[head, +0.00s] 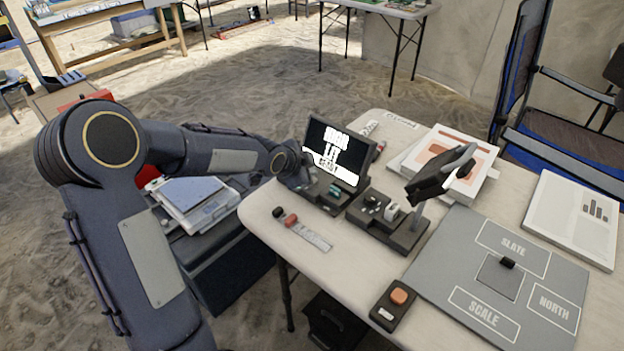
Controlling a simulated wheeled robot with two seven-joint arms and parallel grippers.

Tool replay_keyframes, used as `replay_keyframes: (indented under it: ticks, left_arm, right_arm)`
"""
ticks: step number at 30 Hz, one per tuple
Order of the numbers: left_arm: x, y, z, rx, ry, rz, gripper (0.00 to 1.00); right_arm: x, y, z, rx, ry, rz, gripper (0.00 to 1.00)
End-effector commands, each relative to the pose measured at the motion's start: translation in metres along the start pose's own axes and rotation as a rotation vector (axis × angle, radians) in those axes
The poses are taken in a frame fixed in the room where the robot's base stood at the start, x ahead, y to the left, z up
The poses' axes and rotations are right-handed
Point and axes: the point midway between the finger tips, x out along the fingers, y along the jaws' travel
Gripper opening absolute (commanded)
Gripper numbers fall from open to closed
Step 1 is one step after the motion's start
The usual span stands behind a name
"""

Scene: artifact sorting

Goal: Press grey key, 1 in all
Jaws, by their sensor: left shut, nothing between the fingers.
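A small screen (338,152) with white lettering stands upright near the table's left edge. Its dark base (325,198) carries a small teal key (334,191). My left gripper (308,187) is shut and empty, low at the left end of this base, in front of the screen's lower left corner. The gripper and wrist hide that end of the base, and I cannot make out a grey key there. Whether the fingertips touch anything is unclear. My right gripper is out of view.
Right of the base is a dark unit (408,236) with small light and dark pieces. A black panel on a stand (438,178) rises behind it.

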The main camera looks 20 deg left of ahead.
Motion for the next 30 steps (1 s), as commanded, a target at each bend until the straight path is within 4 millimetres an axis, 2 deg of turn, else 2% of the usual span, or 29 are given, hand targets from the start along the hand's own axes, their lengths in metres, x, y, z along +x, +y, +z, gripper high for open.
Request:
replay_keyframes:
  ticks: [30]
  left_arm:
    - [0.0075,0.0056,0.0055,0.0,0.0,0.0,0.0]
  right_arm:
    - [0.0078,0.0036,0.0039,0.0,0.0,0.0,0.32]
